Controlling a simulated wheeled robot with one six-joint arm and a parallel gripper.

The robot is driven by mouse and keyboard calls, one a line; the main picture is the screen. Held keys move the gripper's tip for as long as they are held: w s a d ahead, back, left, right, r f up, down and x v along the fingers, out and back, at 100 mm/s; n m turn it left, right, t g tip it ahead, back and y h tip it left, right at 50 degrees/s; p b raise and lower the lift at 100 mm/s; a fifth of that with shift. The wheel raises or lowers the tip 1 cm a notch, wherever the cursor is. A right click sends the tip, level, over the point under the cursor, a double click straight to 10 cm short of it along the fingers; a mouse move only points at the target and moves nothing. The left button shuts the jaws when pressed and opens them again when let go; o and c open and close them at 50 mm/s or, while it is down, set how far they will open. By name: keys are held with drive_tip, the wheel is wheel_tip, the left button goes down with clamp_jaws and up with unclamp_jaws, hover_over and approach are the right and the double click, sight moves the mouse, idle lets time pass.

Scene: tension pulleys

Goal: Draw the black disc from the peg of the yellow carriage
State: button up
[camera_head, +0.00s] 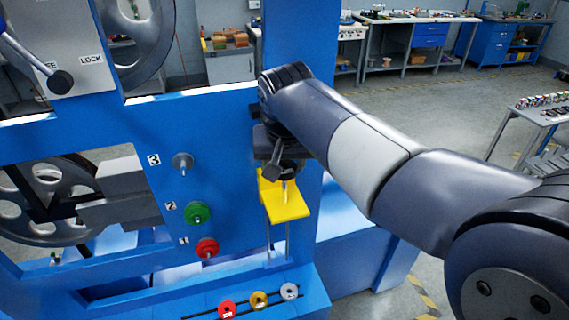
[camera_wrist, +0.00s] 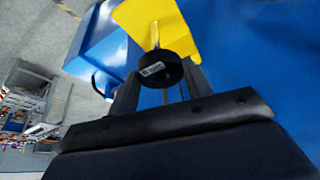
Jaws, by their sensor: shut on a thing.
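The yellow carriage (camera_head: 284,203) is a flat plate on the blue machine frame, with a thin upright peg (camera_head: 284,190). My gripper (camera_head: 286,172) is just above the carriage. In the wrist view, my gripper (camera_wrist: 162,76) is shut on the black disc (camera_wrist: 158,70), which has a small white label. The peg (camera_wrist: 155,36) shows between the yellow carriage (camera_wrist: 152,14) and the disc, so the disc is off the plate's face. I cannot tell whether the peg's tip is still inside the disc. In the head view my gripper mostly hides the disc.
Left of the carriage, the blue panel (camera_head: 225,140) carries numbered pegs with a green disc (camera_head: 198,213) and a red disc (camera_head: 207,247). Below lie a red (camera_head: 227,309), a gold (camera_head: 258,299) and a silver disc (camera_head: 289,291) on a rack.

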drive_tip(key=shift+r, duration=0.1)
drive_tip(key=shift+r, duration=1.95)
